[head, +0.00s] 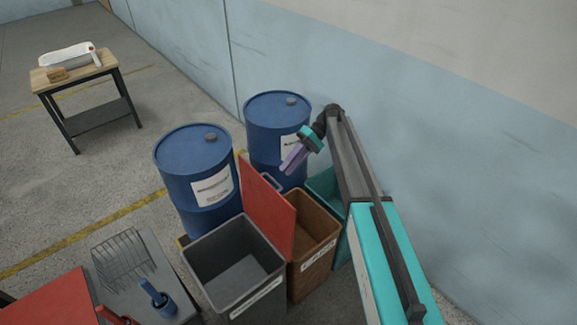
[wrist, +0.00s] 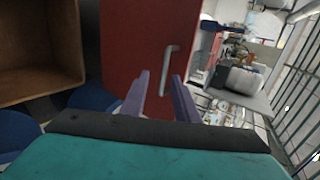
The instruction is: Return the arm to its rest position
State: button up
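My gripper (head: 292,160) has purple fingers and a teal body, and it hangs at the end of my outstretched arm above the bins, in front of a blue drum. In the wrist view my gripper (wrist: 160,76) shows two fingers apart with nothing between them. Past the fingers in that view stands a red lid (wrist: 128,45) with a light grey handle (wrist: 168,66).
Below are an open grey bin (head: 205,256), a brown bin (head: 312,262) with its red lid (head: 268,205) raised, and a teal bin (head: 325,186). Two blue drums (head: 190,165) (head: 272,108) stand behind. A pale blue wall (head: 420,130) is close on the right.

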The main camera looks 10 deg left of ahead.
dwell(0.5)
jog(key=s+d+f+m+b, duration=0.1)
jog(key=s+d+f+b, duration=0.2)
jog(key=s+d+f, duration=0.5)
jog(key=s+d+f+m+b, duration=0.25)
jog(key=s+f, duration=0.25)
jog(key=f, duration=0.7)
jog(key=s+d+f+m+b, duration=0.1)
jog(key=s+d+f+b, duration=0.25)
jog(key=s+f, duration=0.45)
jog(key=s+d+f+m+t+h+b, duration=0.1)
jog(key=s+d+f+m+h+b, duration=0.1)
jog(key=s+d+f, duration=0.6)
jog(key=s+d+f+m+t+h+b, duration=0.2)
jog(key=s+d+f+h, duration=0.3)
jog(key=s+d+f, duration=0.4)
jog(key=s+d+m, duration=0.1)
jog(key=s, duration=0.6)
jog(key=shift+s+d+f+m, duration=0.25)
jog(key=shift+d+m, duration=0.1)
jog(key=shift+d, duration=0.05)
jog(key=shift+s, duration=0.15)
